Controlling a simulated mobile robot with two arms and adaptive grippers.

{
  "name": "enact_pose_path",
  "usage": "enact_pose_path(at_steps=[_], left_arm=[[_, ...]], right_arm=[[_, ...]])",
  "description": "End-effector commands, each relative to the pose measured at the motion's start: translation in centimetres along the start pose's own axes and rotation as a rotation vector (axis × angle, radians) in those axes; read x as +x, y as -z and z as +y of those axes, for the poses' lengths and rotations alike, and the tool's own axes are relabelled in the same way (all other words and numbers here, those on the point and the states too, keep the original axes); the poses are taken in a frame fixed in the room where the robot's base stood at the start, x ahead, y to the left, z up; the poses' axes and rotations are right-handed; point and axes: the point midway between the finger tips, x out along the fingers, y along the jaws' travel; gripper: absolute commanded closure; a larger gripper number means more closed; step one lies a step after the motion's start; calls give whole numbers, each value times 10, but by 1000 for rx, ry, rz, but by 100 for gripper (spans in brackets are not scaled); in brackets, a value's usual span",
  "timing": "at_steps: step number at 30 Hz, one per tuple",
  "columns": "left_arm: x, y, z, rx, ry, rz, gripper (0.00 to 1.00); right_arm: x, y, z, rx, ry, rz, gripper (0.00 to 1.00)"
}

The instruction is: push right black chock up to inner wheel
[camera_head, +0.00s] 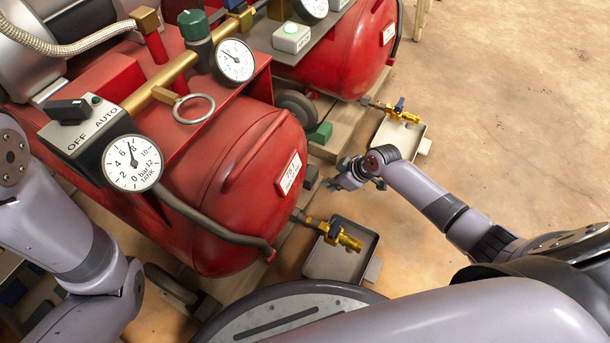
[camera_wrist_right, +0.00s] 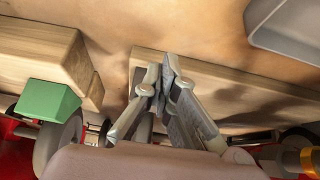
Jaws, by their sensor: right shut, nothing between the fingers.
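In the wrist view the shut fingers (camera_wrist_right: 163,84) are over a wooden beam (camera_wrist_right: 230,85), and the chock is not clear there. A dark wheel (camera_head: 296,106) shows under the far tank, beside a green chock (camera_head: 320,132). The inner wheel by the black chock is mostly hidden. My left gripper is out of view.
Two grey trays, one near (camera_head: 345,262) and one far (camera_head: 400,137), lie under brass valves on the right side of the tanks. The near brass valve (camera_head: 340,236) sticks out close to my right gripper. Open floor (camera_head: 500,100) lies to the right.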

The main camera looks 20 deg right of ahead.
Motion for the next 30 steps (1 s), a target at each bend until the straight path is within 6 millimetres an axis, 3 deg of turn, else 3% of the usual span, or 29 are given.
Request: enact_pose_path(at_steps=[30], left_arm=[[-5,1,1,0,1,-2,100]], right_arm=[[17,26,0,1,1,0,100]])
